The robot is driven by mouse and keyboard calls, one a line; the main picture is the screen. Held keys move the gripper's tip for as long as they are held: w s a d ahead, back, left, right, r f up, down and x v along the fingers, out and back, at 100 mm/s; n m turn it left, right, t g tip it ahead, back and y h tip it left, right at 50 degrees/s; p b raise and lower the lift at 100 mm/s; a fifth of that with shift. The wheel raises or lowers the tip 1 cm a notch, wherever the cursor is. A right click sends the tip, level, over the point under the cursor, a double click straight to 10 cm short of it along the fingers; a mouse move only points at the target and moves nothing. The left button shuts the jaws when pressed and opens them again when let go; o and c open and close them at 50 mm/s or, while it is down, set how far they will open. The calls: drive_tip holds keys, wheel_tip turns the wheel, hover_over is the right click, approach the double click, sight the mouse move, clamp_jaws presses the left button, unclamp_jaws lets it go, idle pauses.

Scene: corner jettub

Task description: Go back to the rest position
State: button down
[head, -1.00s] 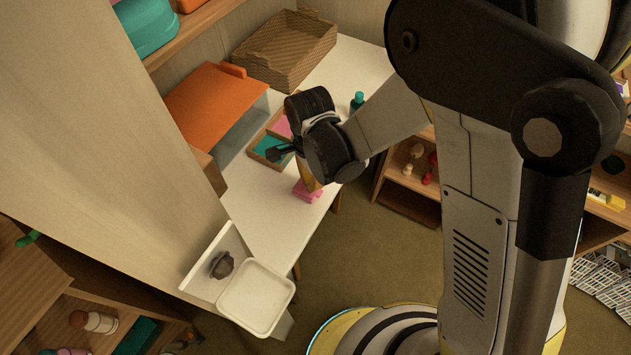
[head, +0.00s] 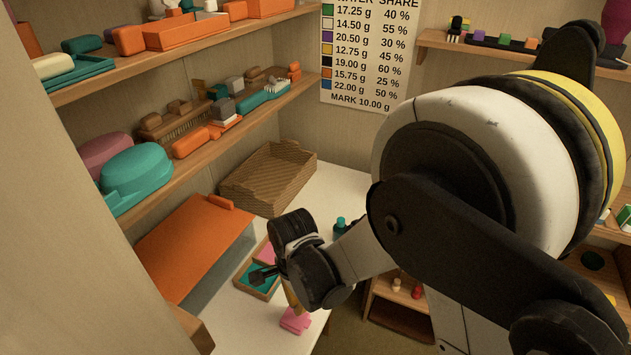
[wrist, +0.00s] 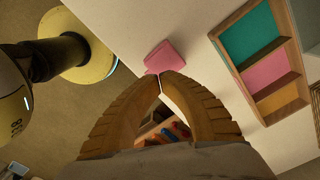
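My gripper (wrist: 160,78) has its two tan ribbed fingers closed together at the tips in the wrist view. A pink block (wrist: 166,57) is right at the fingertips, at the edge of the white table (wrist: 190,22). I cannot tell whether the tips touch it; no part of it clearly shows between them. In the head view my gripper (head: 291,299) points down over the table's near edge, with the pink block (head: 295,320) just below it. My arm is still stretched out over the table.
A wooden tray (wrist: 231,46) with teal, pink and yellow compartments lies beside the gripper. An orange-topped stand (head: 190,245) and a wicker basket (head: 268,177) are behind. A teal bottle (head: 340,228) stands near my forearm. Loaded shelves line the left wall.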

drive_tip(key=w+d+r+n+t+y, duration=0.1)
drive_tip(key=d+r+n+t, duration=0.3)
drive_tip(key=d+r, duration=1.05)
drive_tip(key=s+d+r+n+t, duration=0.1)
drive_tip(key=s+d+r+n, duration=0.2)
drive_tip(key=d, duration=0.2)
drive_tip(key=s+d+r+n+t+h, duration=0.1)
drive_tip(key=s+d+r+n+t, duration=0.1)
drive_tip(key=d, duration=0.4)
wheel_tip(320, 180, up, 2)
drive_tip(key=shift+s+r+n, duration=0.2)
drive_tip(key=shift+s+n, duration=0.55)
drive_tip(key=shift+n, duration=0.05)
